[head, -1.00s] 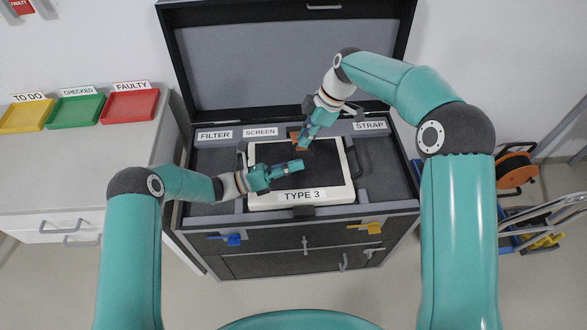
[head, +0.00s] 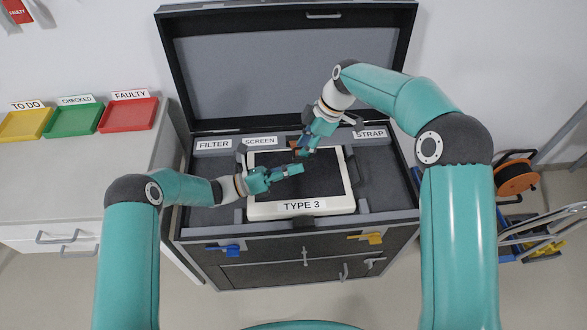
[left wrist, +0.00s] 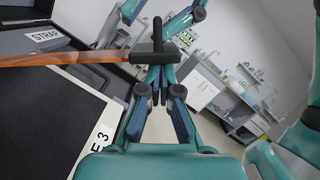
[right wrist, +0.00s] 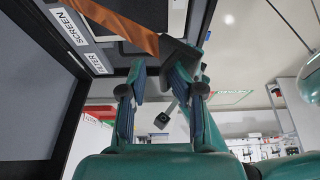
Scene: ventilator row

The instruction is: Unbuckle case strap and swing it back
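The case (head: 262,208) has a pale rim, a dark top and a TYPE 3 label. It lies in the tray of a large open trunk. A brown strap (left wrist: 60,59) stretches above it in the left wrist view and ends at a black buckle piece (left wrist: 150,54). The strap (right wrist: 122,22) and buckle (right wrist: 178,50) also show in the right wrist view. Only a bit of strap (head: 293,144) shows in the head view. My right gripper (head: 304,151) is open close to the buckle. My left gripper (head: 300,168) is open above the case, apart from the buckle.
The trunk's raised lid (head: 290,80) stands behind. FILTER, SCREEN and STRAP labels (head: 370,133) line the rear edge. Yellow (head: 24,124), green (head: 74,119) and red (head: 128,114) trays sit on the left counter. A cable reel (head: 515,177) stands right. My arms are close together.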

